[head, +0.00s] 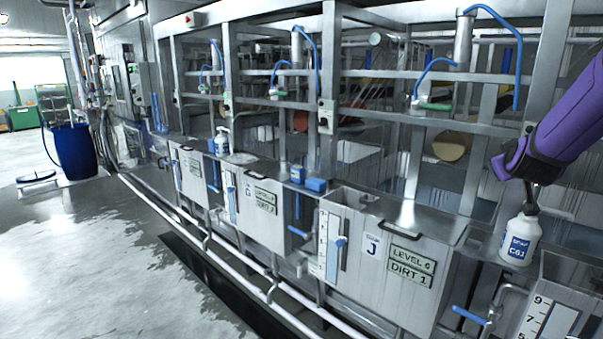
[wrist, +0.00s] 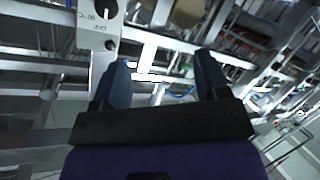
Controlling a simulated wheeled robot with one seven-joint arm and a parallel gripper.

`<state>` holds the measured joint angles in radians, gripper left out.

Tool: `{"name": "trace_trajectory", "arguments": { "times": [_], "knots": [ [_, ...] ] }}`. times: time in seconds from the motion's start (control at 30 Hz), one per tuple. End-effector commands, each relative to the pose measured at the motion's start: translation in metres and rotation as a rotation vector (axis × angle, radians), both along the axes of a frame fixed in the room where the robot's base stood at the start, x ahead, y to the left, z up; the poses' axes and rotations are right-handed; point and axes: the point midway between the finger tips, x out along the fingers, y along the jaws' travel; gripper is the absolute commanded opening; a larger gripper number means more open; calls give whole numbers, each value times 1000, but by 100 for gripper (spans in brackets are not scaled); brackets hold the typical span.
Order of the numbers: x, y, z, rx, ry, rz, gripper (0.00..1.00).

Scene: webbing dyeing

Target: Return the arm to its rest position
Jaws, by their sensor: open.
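My purple arm (head: 580,115) reaches in from the right edge of the head view. My gripper (head: 529,172) is at its lower end, just above a white bottle (head: 520,240) with a blue label, which stands on the ledge. In the head view the dark fingers overlap the bottle's top, so I cannot tell whether they touch it. In the wrist view my gripper (wrist: 163,78) is open, its two dark blue fingers apart with nothing held between them.
Metal frames with blue hoses (head: 305,45) rise behind a row of steel tanks (head: 375,265). A blue barrel (head: 70,150) is far left.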

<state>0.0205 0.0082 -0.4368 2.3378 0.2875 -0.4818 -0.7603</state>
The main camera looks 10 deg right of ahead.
Motion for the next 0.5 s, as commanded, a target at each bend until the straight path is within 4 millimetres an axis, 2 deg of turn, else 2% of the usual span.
{"name": "trace_trajectory", "arguments": {
  "times": [0.03,0.1,0.27,0.37,0.5],
  "knots": [
    [-6,20,7,67,3,41,68],
    [-15,49,11,164,24,95,68],
    [-47,111,19,354,103,198,68],
    [-75,148,24,447,172,247,68],
    [-123,192,26,545,285,288,68]
  ]
}}
